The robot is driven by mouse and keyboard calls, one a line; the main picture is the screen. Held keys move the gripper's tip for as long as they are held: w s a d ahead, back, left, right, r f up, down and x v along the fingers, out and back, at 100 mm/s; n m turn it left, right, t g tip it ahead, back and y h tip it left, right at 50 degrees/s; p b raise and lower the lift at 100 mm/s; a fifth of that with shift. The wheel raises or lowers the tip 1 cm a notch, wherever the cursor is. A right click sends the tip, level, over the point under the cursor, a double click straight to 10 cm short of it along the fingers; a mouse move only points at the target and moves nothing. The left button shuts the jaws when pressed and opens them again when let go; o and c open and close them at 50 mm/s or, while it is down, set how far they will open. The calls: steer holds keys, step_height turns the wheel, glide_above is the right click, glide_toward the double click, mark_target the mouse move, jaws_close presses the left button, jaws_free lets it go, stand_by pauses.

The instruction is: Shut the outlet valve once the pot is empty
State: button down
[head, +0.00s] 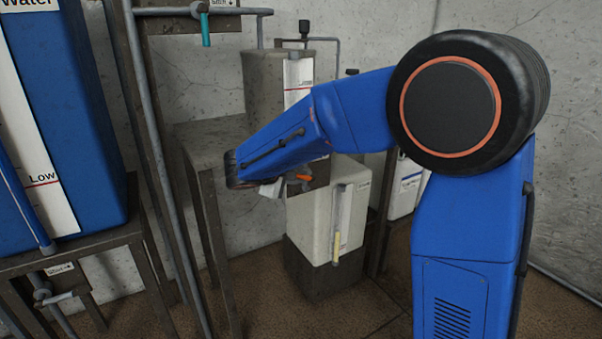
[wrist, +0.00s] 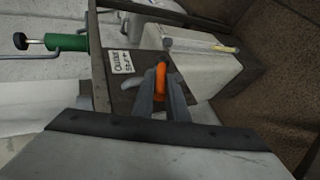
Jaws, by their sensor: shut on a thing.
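My gripper (wrist: 161,92) is closed around the orange outlet valve handle (wrist: 161,74) in the wrist view. The handle also shows in the head view (head: 298,178), just right of my fingers. A label (wrist: 121,62) on the dark plate beside the valve appears to read "Outlet Shut". I cannot tell the handle's exact angle to it. The grey metal pot (head: 262,85) stands above the valve in the head view. Its white gauge strip (head: 298,78) has a red mark; my arm covers part of it, and I cannot read the level.
A pale canister (head: 310,222) with a sight tube stands below the valve. A blue water tank (head: 90,120) marked "Low" is on a stand at left. A teal valve handle (head: 206,30) hangs at the top. A green knobbed part (wrist: 68,43) shows at upper left in the wrist view.

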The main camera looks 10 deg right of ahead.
steer(key=h, duration=0.1)
steer(key=f+n+t+h, duration=0.1)
steer(key=f+t+h, duration=0.1)
steer(key=shift+s+a+f+h, duration=0.15)
steer(key=shift+a+h, duration=0.1)
steer(key=shift+h, duration=0.15)
steer(key=shift+f+n, duration=0.1)
steer(key=shift+n, duration=0.2)
steer(key=c, duration=1.7)
jaws_free()
steer(key=shift+c, duration=0.2)
steer(key=v, duration=1.7)
steer(key=shift+s+f, duration=0.2)
steer(key=shift+f, duration=0.2)
